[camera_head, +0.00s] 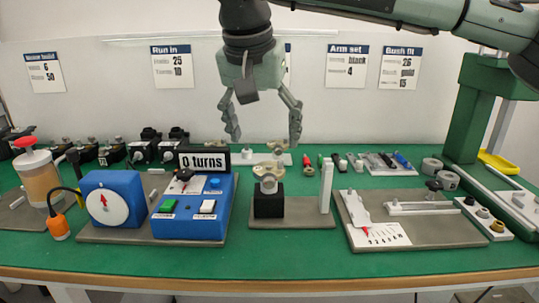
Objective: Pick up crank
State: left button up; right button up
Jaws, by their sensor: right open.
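No part is labelled as the crank. A pale bar with a black knob (433,186) lies on the grey plate (359,240) at the right and looks like a crank. My right gripper (265,139) hangs pointing down over the table's middle, fingers apart and empty. It appears above a black block with a pale round part (268,180) on top. It is left of the knobbed bar. My left gripper is out of view.
A blue dial box (112,197) and an orange jar (38,178) stand at the left. A white upright post (326,187) stands beside the black block. A green press (466,115) stands at the right. The green tabletop (290,258) is clear along the front.

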aim_at(269, 167)
jog(key=shift+w+f, duration=0.1)
jog(key=shift+w, duration=0.2)
jog(key=shift+s+x, duration=0.15)
jog(key=shift+x, duration=0.55)
jog(key=shift+s+x, duration=0.1)
jog(key=shift+x, duration=0.6)
jog(key=x, duration=0.4)
jog(key=shift+s, duration=0.15)
jog(key=shift+f, duration=0.35)
jog(key=shift+c, duration=0.7)
jog(key=c, duration=1.2)
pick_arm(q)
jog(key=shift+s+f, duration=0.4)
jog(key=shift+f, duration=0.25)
pick_arm(e)
jog(key=shift+o, duration=0.2)
